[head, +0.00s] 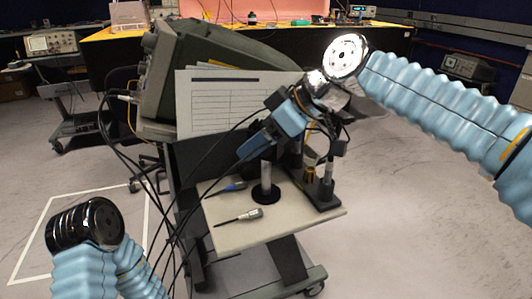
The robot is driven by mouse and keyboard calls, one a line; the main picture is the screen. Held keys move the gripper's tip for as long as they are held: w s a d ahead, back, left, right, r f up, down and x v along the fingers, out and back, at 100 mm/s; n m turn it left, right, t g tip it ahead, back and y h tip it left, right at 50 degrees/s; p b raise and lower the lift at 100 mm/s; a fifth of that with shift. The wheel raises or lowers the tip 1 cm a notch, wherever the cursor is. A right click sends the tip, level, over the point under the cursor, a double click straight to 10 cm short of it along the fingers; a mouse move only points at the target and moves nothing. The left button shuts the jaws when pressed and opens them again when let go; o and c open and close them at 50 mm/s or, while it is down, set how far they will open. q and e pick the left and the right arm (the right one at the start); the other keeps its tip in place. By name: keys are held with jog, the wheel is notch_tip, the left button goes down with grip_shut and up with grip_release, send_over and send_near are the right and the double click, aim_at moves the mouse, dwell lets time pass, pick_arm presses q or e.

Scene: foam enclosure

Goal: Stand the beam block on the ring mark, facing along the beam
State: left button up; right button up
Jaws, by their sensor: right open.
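My right gripper (252,147) is blue. It points down and left over the small cart's beige top (237,236) and is open. Facing of the block cannot be told. My left arm (85,225) shows at the lower left, with its gripper out of view.
Right of the post stands a dark mount base with posts (322,190). A screwdriver-like tool (240,217) and a blue-handled tool (228,189) lie on the top. A printed sheet (225,105) and a grey monitor (195,70) stand behind. Black cables hang at the left.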

jog(key=shift+a+f, duration=0.1)
jog(key=c, duration=1.2)
grip_shut()
